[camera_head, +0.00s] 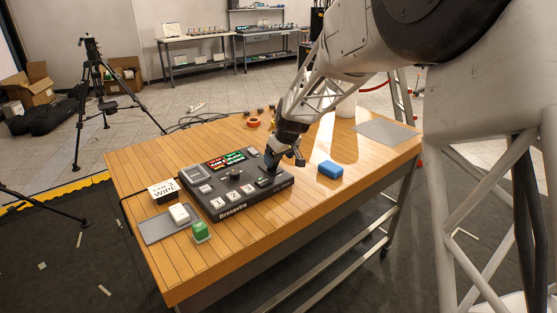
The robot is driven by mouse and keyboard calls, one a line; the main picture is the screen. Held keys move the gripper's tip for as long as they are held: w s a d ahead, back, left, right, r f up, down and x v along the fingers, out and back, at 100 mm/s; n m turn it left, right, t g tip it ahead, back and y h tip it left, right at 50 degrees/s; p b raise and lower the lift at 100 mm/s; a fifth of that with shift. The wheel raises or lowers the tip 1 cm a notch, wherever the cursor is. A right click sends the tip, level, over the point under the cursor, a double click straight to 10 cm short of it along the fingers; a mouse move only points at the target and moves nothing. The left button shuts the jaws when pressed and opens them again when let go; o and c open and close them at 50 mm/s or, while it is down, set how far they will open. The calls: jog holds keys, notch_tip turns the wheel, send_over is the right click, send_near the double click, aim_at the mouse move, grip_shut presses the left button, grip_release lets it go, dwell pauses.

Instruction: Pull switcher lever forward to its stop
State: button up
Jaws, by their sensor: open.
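The dark switcher console (222,204) lies on the wooden table, with red and green lit keys, white buttons and a dark knob on top. My gripper (283,165) is at the console's right end, pointing down, with its fingers open. One fingertip reaches close to the dark lever area (265,182) on the right of the panel. The lever itself is mostly hidden by my gripper, and I cannot tell whether the fingers touch it.
A blue block (330,169) lies right of the console. A "WIPE" card box (163,191) stands left. The table's right front is clear.

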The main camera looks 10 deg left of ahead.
jog(key=v, duration=0.6)
jog(key=shift+s+d+r, duration=0.1)
dwell(0.3)
jog(key=s+d+r+m+h, duration=0.15)
jog(key=s+d+r, duration=0.25)
jog(key=s+d, duration=0.55)
jog(key=s+d+r+m, duration=0.35)
jog(key=s+d, duration=0.35)
jog(key=s, duration=0.5)
jog(key=s+d+f+m+h, duration=0.1)
jog(key=s+d, duration=0.4)
jog(key=s, duration=0.7)
jog(key=s+d+f+m, duration=0.2)
jog(key=s+d, duration=0.3)
jog(key=s, duration=0.8)
jog(key=shift+m+h, duration=0.35)
jog(key=shift+m, duration=0.25)
jog(key=shift+s+f, duration=0.1)
jog(key=shift+f, duration=0.05)
